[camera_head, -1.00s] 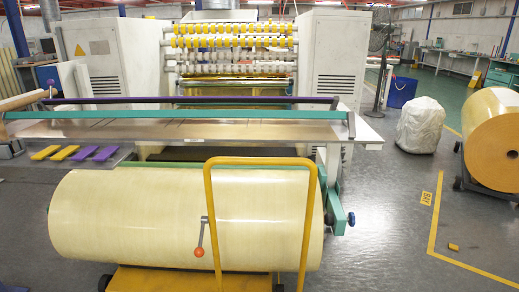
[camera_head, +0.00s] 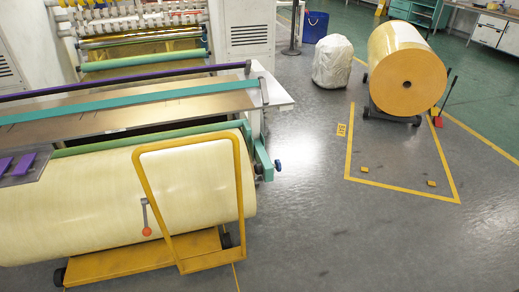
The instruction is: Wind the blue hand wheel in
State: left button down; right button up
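Neither of my grippers is in view.
A yellow cart (camera_head: 152,255) with a tall handle frame and an orange-knobbed lever (camera_head: 147,231) stands at the roll. A wrapped white bundle (camera_head: 332,62) and another large roll (camera_head: 405,70) stand at the back right. Grey floor (camera_head: 320,220) right of the machine is free.

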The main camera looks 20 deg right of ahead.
aim_at(277, 164)
jog(key=i+l+u, duration=0.2)
jog(key=l, duration=1.7)
jog(key=l+u, duration=0.25)
jog(key=l, duration=1.6)
jog(key=i+l+u, duration=0.15)
jog(key=u, duration=0.25)
jog(key=i+l+u, duration=0.15)
jog(key=u, duration=0.3)
jog(key=i+l+u, duration=0.1)
jog(key=l+u, duration=0.3)
jog(key=i+l+u, duration=0.15)
jog(key=l+u, duration=0.25)
jog(key=l, duration=0.95)
jog(key=l+u, duration=0.35)
jog(key=l, duration=1)
